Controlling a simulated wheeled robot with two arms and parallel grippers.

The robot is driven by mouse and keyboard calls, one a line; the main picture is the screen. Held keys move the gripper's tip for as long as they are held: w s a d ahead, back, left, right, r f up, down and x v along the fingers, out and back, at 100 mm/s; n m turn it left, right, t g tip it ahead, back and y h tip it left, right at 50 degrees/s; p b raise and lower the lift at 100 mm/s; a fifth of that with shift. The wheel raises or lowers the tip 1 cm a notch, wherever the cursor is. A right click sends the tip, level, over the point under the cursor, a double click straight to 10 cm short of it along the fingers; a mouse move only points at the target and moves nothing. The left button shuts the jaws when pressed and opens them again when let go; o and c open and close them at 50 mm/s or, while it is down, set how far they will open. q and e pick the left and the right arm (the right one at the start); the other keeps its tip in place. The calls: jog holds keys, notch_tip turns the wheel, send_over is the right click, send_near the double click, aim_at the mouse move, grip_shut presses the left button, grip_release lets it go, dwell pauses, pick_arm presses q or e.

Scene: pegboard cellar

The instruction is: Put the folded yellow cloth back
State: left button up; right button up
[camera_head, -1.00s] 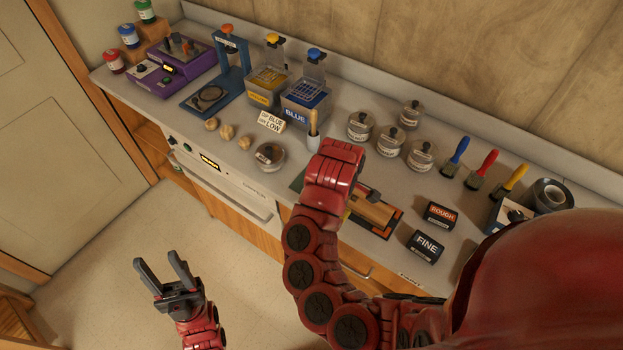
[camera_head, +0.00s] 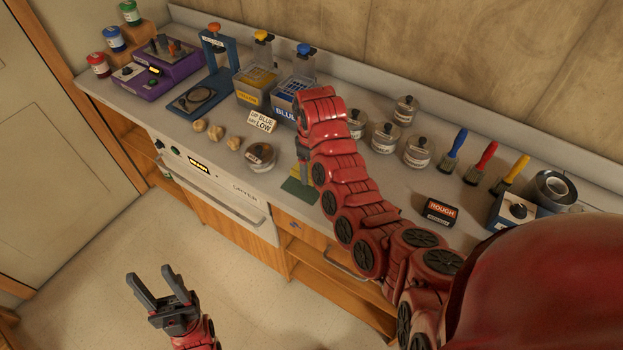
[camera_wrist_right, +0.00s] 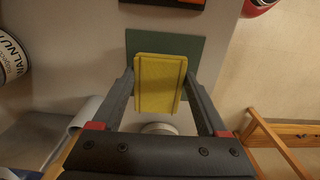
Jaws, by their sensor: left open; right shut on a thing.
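The folded yellow cloth (camera_wrist_right: 160,83) sits between the two fingers of my right gripper (camera_wrist_right: 161,78), which is shut on it. A flat dark green square (camera_wrist_right: 199,50) lies on the counter directly beneath or behind the cloth; I cannot tell whether they touch. In the head view the green square (camera_head: 293,189) shows near the counter's front edge, with a little of the cloth above it, mostly hidden by my right arm. My left gripper (camera_head: 149,272) is open and empty over the floor in front of the counter.
A round tin (camera_head: 260,155) stands left of the green square. Lidded jars (camera_head: 384,137) stand behind my right arm, with a black ROUGH block (camera_head: 440,211) and brushes to the right. The DIP BLUE card (camera_head: 263,122) stands behind the tin.

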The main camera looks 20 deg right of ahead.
jog(key=shift+f, duration=0.1)
notch_tip(320, 180, down, 3)
jog(key=shift+s+r+p, duration=0.1)
jog(key=shift+p, duration=1.05)
jog(key=shift+f, duration=0.2)
jog(key=shift+f, duration=0.1)
jog(key=o, duration=1.4)
jog(key=shift+c, duration=0.2)
